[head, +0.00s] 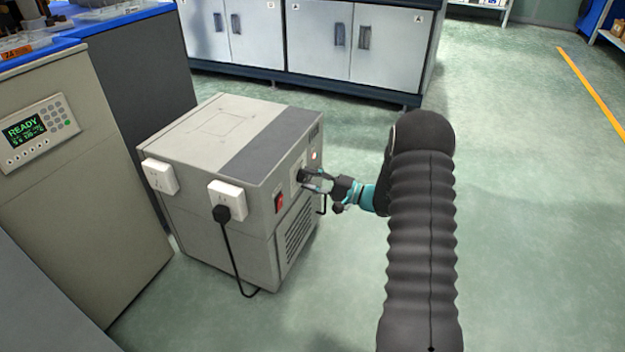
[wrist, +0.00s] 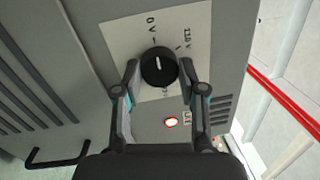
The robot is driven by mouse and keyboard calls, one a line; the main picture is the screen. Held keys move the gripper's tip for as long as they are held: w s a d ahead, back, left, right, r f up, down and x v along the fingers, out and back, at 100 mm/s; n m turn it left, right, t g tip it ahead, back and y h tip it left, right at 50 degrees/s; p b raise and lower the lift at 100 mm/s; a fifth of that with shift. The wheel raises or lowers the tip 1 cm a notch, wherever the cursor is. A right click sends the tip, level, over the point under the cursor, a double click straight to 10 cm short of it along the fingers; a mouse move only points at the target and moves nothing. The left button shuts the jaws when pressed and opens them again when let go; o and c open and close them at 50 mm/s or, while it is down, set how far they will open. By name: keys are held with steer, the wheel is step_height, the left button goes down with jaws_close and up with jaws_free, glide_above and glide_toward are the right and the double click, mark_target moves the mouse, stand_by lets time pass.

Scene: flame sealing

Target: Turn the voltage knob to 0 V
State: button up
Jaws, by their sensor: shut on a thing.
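The voltage knob (wrist: 159,66) is round and black, on a pale dial plate (wrist: 120,34) on the front of a grey power unit (head: 225,240). Its white pointer line points up and slightly left in the wrist view, towards the tick beside the "0 V" marking (wrist: 151,21). Another marking, which looks like 110 V, lies to the right of it. My gripper (wrist: 159,74) is shut on the knob, one finger on each side. In the head view my gripper (head: 311,181) reaches the unit's front from the right, and the knob is mostly hidden by the fingers.
A lit indicator (wrist: 171,122) is close to the knob. A red switch (head: 279,202) is on the unit's front. A black plug (head: 222,213) with a hanging cable is in a white socket. Cabinets (head: 350,45) stand behind. The floor to the right is clear.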

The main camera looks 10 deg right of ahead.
steer(key=o, duration=1.1)
steer(key=shift+a+f, duration=0.1)
steer(key=shift+a, duration=0.1)
steer(key=shift+o, duration=0.2)
steer(key=shift+d, duration=0.1)
steer(key=shift+d, duration=0.1)
steer(key=v, duration=1.2)
